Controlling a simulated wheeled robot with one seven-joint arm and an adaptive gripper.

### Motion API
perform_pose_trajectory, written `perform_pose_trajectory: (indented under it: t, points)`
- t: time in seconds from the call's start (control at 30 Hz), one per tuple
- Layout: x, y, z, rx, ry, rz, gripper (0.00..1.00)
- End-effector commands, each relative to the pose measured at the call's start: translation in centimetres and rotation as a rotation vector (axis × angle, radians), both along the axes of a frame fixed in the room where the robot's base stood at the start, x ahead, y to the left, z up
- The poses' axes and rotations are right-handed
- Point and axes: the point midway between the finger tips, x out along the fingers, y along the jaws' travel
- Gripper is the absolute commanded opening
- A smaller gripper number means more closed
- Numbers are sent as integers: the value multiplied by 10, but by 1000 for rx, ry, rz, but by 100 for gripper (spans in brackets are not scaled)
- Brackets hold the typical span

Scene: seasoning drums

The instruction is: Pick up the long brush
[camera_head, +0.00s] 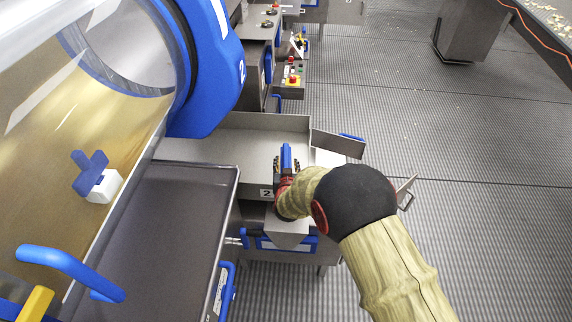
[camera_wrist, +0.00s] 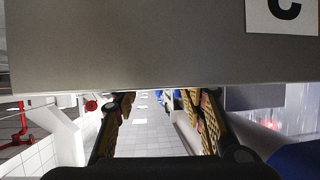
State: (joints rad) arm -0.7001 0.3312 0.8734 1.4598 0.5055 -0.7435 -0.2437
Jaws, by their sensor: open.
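My gripper (camera_head: 287,166) is at the front edge of a grey metal tray in the head view. Its fingers are apart. A narrow blue piece (camera_head: 287,155) shows between or just beyond them; I cannot tell whether it is the long brush or whether it touches the fingers. In the wrist view my open gripper (camera_wrist: 163,104) has a finger on each side and nothing visibly held between them. No long brush can be made out for certain in either view.
The grey tray (camera_head: 235,122) has a "2" label near my gripper. A grey panel (camera_wrist: 130,45) fills the top of the wrist view, close ahead. A large blue-rimmed drum (camera_head: 205,75) stands at left above a dark sloping surface (camera_head: 160,235). Open grated floor (camera_head: 480,215) lies right.

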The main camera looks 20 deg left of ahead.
Motion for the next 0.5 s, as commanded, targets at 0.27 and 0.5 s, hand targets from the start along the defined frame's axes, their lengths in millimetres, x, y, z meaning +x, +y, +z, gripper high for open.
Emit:
perform_pose_trajectory:
  t: [0.27,0.5]
  points:
    - [27,9,-14,0,0,-1,41]
    - [54,20,-26,0,1,-1,41]
